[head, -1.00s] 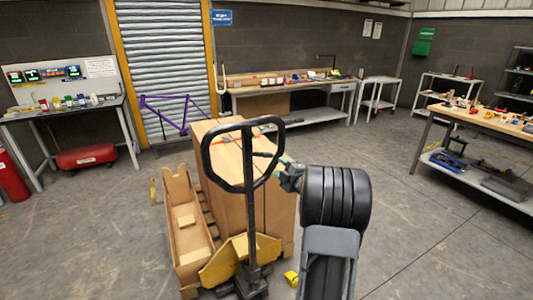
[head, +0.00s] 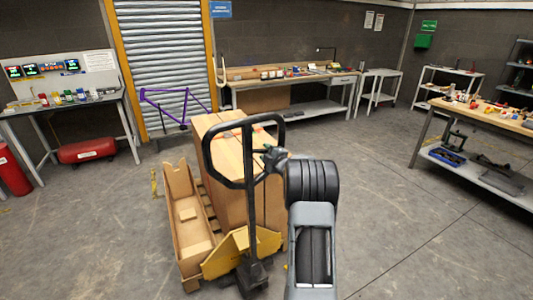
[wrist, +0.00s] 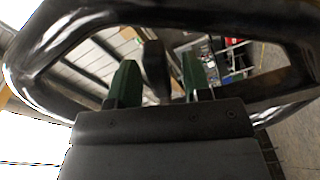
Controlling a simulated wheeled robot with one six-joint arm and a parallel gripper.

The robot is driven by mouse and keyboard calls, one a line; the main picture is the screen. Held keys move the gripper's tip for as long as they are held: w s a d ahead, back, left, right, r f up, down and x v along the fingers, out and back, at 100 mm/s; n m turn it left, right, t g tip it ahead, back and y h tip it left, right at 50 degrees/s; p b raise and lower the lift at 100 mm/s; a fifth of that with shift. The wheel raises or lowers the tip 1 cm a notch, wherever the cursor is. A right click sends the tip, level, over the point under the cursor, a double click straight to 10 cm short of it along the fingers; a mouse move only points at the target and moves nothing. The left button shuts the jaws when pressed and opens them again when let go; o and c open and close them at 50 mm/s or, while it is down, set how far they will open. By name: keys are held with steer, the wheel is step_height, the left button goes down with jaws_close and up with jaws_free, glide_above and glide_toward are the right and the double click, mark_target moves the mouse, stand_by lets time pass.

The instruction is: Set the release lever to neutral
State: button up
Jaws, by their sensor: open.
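The pallet jack's black loop handle (head: 206,150) stands upright in the middle of the head view. In the wrist view the loop (wrist: 50,60) arches across the picture around my fingers. A dark, blunt lever (wrist: 155,68), which looks like the release lever, shows between my two green fingertips. My gripper (wrist: 159,78) is open, with a finger on each side of the lever and gaps visible. I cannot tell how deep the lever sits between them. In the head view my gripper (head: 272,155) is at the right side of the loop, and the lever is not clear there.
The yellow pallet jack base (head: 226,252) is under a pallet with tall cardboard boxes (head: 222,170). Workbenches line the back and right. The floor (head: 420,240) to the right is clear.

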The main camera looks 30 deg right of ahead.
jaws_close()
